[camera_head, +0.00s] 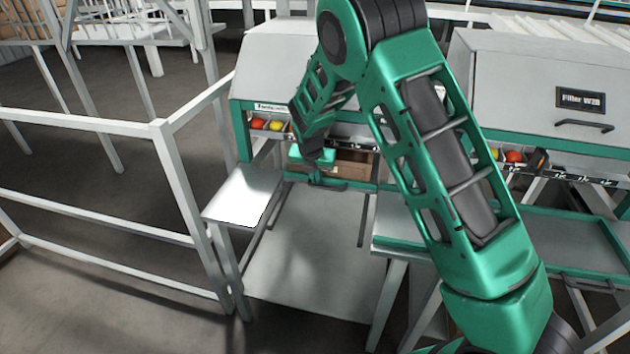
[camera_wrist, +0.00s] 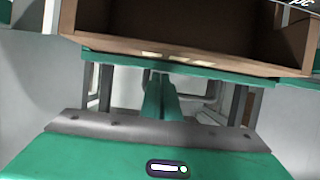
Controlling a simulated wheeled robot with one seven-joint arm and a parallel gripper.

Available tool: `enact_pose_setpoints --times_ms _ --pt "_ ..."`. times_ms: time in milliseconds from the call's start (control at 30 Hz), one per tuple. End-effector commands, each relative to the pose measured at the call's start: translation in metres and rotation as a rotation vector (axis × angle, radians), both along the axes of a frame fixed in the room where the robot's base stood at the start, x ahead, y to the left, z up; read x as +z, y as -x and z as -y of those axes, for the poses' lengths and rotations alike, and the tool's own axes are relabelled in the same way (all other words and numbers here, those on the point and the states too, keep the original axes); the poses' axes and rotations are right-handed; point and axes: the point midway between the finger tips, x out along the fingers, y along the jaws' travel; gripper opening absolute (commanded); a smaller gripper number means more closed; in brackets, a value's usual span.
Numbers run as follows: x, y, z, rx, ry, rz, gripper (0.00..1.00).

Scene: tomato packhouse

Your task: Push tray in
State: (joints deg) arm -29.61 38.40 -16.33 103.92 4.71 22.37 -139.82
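The tray (camera_head: 345,186) has a green front edge and sits under the left filler, at the back of its two rails. A brown open carton (camera_head: 352,166) stands on it. In the wrist view the tray's green front edge (camera_wrist: 205,67) runs across the top, below the open carton (camera_wrist: 120,46). My gripper (camera_head: 314,180) is at the left part of the tray's front edge. In the wrist view my gripper's fingers (camera_wrist: 160,98) are together with nothing between them, pointing at the tray edge. I cannot tell whether they touch it.
The left filler (camera_head: 270,62) stands above, with red and yellow tomatoes (camera_head: 267,124) in its outlet. A metal side shelf (camera_head: 243,196) and white railing (camera_head: 170,170) are at left. At right, another green tray (camera_head: 570,240) extends below Filler W2B (camera_head: 540,90).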

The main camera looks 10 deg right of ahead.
Motion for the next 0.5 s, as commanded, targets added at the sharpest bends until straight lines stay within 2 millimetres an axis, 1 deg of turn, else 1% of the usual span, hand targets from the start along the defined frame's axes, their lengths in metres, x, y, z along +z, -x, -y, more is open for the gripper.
enact_pose_setpoints --times_ms 33,167,267,367,500 --pt "0.004 -0.009 0.008 -0.012 0.006 0.023 0.00" --pt "0.005 -0.010 0.010 -0.015 0.008 0.025 0.00" --pt "0.010 -0.009 0.010 -0.016 0.008 0.026 0.00" --pt "0.021 -0.007 0.007 -0.015 0.005 0.028 0.00" --pt "0.044 0.000 0.002 -0.013 0.002 0.025 0.00"
